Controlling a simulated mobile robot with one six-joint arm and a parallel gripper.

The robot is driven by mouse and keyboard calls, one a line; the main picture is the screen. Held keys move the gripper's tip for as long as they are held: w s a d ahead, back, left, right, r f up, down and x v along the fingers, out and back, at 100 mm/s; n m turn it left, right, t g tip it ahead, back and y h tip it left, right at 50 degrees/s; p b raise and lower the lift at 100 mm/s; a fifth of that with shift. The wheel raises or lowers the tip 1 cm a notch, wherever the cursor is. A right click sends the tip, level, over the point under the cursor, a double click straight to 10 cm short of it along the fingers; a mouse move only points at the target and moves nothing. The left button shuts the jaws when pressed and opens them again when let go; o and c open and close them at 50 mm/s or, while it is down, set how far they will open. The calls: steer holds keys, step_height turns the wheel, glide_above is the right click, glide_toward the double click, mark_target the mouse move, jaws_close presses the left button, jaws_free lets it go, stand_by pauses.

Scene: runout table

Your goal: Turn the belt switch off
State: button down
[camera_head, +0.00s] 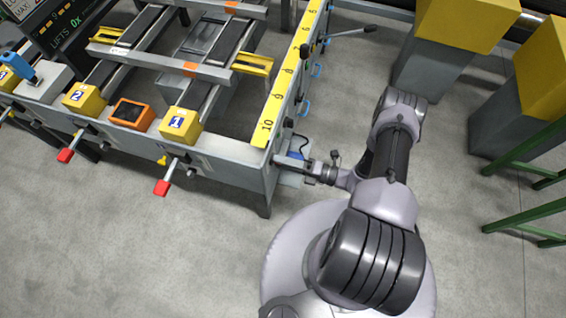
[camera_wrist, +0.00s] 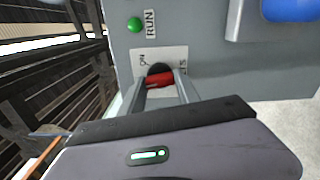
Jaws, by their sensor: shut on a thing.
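The belt switch (camera_wrist: 159,81) is a red knob on a round dark base, set in a white label plate on a grey panel in the wrist view. The label reads ON at its upper left; the lettering at its right is partly hidden. My gripper (camera_wrist: 163,77) is shut on the red knob, with one finger on each side. The knob lies slightly slanted across the gap. In the head view my gripper (camera_head: 308,168) reaches the end of the table frame below the yellow scale; the switch is hidden there.
A green lamp (camera_wrist: 135,24) marked RUN sits above the switch, and a blue part (camera_wrist: 290,8) is at the upper right. The yellow numbered scale (camera_head: 277,105) runs along the table edge. Yellow-topped posts (camera_head: 440,50) stand right; open floor lies between.

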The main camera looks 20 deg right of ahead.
steer(key=n+b, duration=0.1)
steer(key=n, duration=0.5)
steer(key=shift+n, duration=0.4)
stand_by(0.4)
steer(key=c, duration=0.9)
jaws_free()
steer(key=p+v, duration=0.1)
steer(key=v, duration=1.6)
steer(key=shift+s+d, duration=0.15)
steer(key=shift+d, duration=0.05)
